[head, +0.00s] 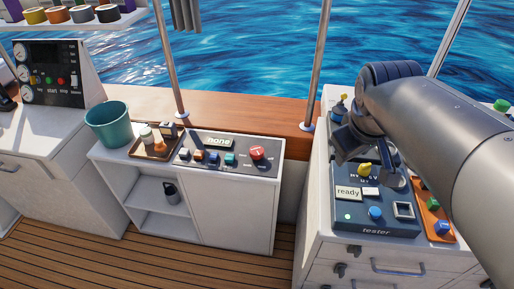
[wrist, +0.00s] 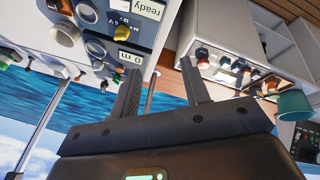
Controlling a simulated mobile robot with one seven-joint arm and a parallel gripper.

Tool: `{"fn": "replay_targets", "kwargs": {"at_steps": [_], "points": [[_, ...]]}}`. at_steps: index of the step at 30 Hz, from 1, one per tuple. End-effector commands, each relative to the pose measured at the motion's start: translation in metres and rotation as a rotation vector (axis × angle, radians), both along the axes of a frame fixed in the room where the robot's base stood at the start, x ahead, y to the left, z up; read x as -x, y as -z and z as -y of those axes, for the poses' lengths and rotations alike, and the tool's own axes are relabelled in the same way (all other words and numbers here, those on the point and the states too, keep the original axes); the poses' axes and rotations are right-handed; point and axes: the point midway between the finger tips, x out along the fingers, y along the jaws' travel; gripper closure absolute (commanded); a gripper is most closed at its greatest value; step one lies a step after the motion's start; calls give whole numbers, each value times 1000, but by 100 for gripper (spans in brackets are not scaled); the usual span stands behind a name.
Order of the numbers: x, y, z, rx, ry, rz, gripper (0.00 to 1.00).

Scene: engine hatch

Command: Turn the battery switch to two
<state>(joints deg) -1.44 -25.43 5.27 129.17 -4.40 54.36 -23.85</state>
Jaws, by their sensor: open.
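A red round knob (head: 257,152) sits at the right end of a grey panel (head: 225,168) on the low white cabinet. It looks like the battery switch, but I cannot read its markings. A small sign reading "none" (head: 217,142) stands on the same panel. In the wrist view, which is upside down, the red knob (wrist: 202,54) shows beyond the right finger. My gripper (head: 350,148) is open and empty, over the tester counter to the right of the knob and apart from it. Its two fingers (wrist: 160,68) show in the wrist view with nothing between them.
A blue tester box (head: 376,226) with a "ready" sign and knobs stands on the right counter, beside an orange tray (head: 436,214). A teal bucket (head: 108,125) and a brown tray (head: 155,147) stand left of the panel. Metal posts (head: 318,70) rise behind.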

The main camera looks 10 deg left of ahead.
Motion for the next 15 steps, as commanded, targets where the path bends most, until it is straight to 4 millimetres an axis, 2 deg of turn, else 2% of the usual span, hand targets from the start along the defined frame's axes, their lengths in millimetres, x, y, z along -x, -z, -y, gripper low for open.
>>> {"fn": "replay_targets", "kwargs": {"at_steps": [3,11,15], "points": [[-37,-1,-17,86,-185,-50,48],[-112,10,-58,243,-604,-147,26],[-151,25,-84,307,-832,-194,25]]}}
